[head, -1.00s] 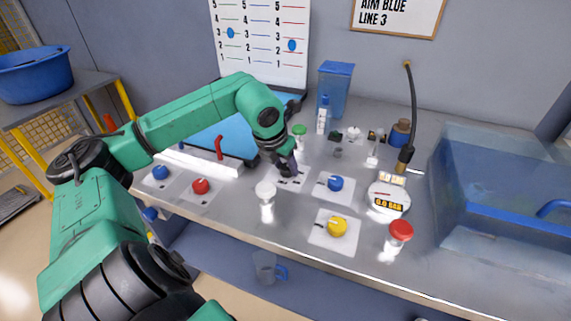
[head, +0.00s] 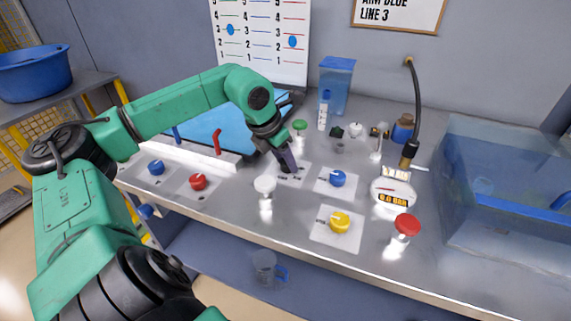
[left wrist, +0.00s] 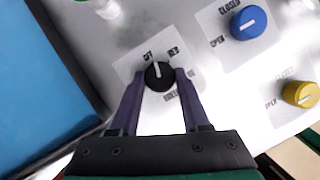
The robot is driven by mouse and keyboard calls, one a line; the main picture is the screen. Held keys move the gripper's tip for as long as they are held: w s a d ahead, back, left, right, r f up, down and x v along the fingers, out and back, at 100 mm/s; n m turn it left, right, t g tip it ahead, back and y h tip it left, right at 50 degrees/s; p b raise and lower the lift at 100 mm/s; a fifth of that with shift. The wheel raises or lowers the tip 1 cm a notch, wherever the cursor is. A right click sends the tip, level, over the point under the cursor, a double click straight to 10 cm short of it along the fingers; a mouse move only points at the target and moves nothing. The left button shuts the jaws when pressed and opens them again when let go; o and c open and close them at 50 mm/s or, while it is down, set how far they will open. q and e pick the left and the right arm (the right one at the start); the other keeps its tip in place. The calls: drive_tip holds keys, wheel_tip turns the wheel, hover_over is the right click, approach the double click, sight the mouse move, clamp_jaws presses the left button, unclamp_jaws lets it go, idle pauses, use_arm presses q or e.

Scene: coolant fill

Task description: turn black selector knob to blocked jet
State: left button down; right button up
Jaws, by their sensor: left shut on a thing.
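The black selector knob (left wrist: 158,74) sits on a white label plate (left wrist: 124,68) in the left wrist view. Its white pointer line points up in that view, between a label at upper left that looks like OFF and another at upper right. A third label below the knob is too small and partly covered to read. My left gripper (left wrist: 160,80) is shut on the knob, one finger on each side. In the head view the left gripper (head: 289,166) reaches down to the plate and hides most of the knob. My right gripper is not in view.
A blue knob (head: 337,178) and a yellow knob (head: 340,222) stand to the right on their own plates. A white-capped post (head: 265,185) is close in front. A red knob (head: 198,181) is at left; a red-topped post (head: 406,226) and gauge (head: 393,193) are at right.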

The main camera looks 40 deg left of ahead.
use_arm(q)
drive_tip(key=shift+a+m+h, duration=0.1)
drive_tip(key=shift+m+h, duration=0.2)
drive_tip(key=shift+m, duration=0.9)
drive_tip(key=shift+r+m+h+p, duration=0.2)
drive_tip(key=shift+m+h+p, duration=0.15)
drive_tip(key=shift+m, duration=0.45)
drive_tip(key=m+p, duration=0.2)
drive_tip(key=m+g+h+p, duration=0.1)
drive_tip(key=m+p, duration=0.1)
drive_tip(key=m+g+h+p, duration=0.1)
drive_tip(key=m+p, duration=0.1)
drive_tip(key=shift+w+a+r+p, duration=0.15)
drive_tip(key=shift+w+p, duration=0.1)
drive_tip(key=shift+p, duration=0.1)
drive_tip(key=m+g+p, duration=0.1)
drive_tip(key=m, duration=0.2)
drive_tip(key=shift+w+h, duration=0.1)
drive_tip(key=shift+h, duration=0.15)
drive_tip(key=m, duration=0.2)
drive_tip(key=m+g+p, duration=0.1)
drive_tip(key=shift+w+f+m, duration=0.1)
drive_tip(key=shift+f+m, duration=0.1)
drive_tip(key=shift+m, duration=0.2)
drive_tip(key=shift+w+f+m+g, duration=0.1)
drive_tip(key=shift+m+g, duration=0.9)
drive_tip(key=shift+m, duration=0.9)
